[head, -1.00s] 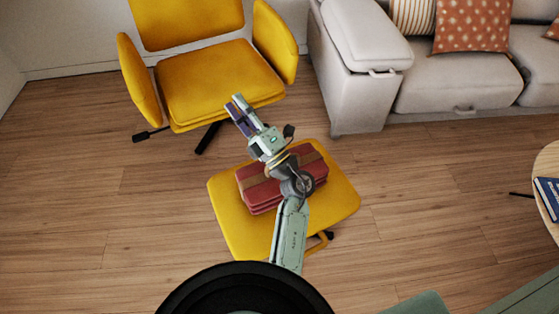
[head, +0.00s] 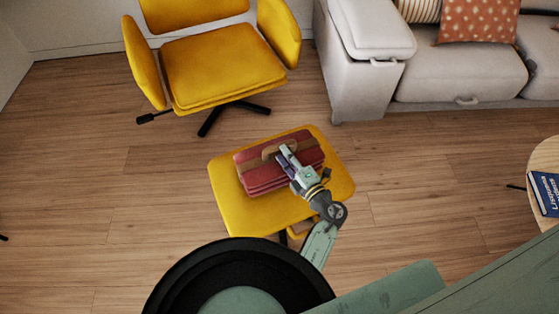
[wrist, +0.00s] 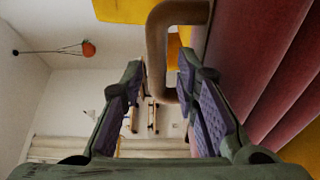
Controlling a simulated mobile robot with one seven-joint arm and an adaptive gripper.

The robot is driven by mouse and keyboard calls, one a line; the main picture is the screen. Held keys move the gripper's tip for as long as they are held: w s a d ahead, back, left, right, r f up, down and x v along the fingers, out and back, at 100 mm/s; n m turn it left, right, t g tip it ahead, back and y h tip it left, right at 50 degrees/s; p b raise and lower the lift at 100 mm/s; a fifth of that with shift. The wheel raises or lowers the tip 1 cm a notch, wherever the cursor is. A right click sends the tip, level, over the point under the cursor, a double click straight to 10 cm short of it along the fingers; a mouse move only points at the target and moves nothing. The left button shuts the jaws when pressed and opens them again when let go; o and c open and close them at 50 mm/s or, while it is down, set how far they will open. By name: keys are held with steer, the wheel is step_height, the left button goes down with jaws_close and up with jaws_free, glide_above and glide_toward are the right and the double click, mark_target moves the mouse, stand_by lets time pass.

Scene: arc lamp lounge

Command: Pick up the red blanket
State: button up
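The red blanket (head: 258,180) is a folded, layered bundle with a brown strap and handle (head: 271,150). It lies on the yellow footstool (head: 232,212). My gripper (head: 285,153) is over the blanket's top, by the handle. In the wrist view my gripper (wrist: 160,68) is open, its purple-padded fingers apart. The brown handle (wrist: 156,50) stands at the fingertips, in line with the gap; I cannot tell whether it is between them. The red blanket's layers (wrist: 262,70) fill the right side, beside the right finger. My gripper hides part of the blanket's right side.
A yellow armchair (head: 222,65) stands behind the footstool. A light sofa (head: 455,72) is at the back right. A round table (head: 545,165) with a blue book (head: 545,193) is at the right edge. The wooden floor left of the footstool is clear.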

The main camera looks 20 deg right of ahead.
mark_target(279, 144)
steer(key=x, duration=0.4)
steer(key=shift+w+r+p, duration=0.15)
steer(key=shift+p, duration=0.25)
steer(key=shift+c, duration=0.4)
jaws_close()
steer(key=shift+r, duration=0.1)
